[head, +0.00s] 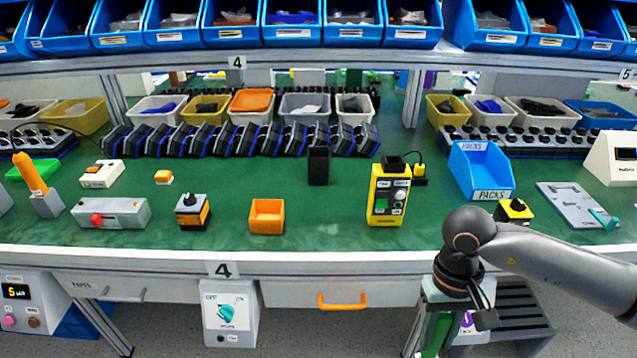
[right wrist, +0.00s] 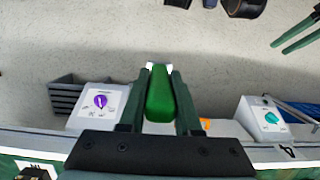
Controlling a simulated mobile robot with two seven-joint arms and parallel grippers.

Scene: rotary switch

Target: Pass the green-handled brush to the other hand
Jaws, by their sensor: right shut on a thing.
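The green-handled brush (right wrist: 168,96) shows in the right wrist view as a green handle between the two fingers of my right gripper (right wrist: 162,72). The fingers are shut on it. Its bristles cannot be made out. In the head view my right gripper (head: 438,328) hangs pointing down in front of the table's front edge, at the lower right. A green part there is partly hidden by the gripper and cut by the frame's lower edge.
The green-topped table (head: 330,225) holds a yellow switch box (head: 389,195), an orange bin (head: 267,216) and a blue bin (head: 482,172). Below its edge stand a box with a teal knob (head: 228,315) and one with a purple knob (right wrist: 100,102). The floor between them looks clear.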

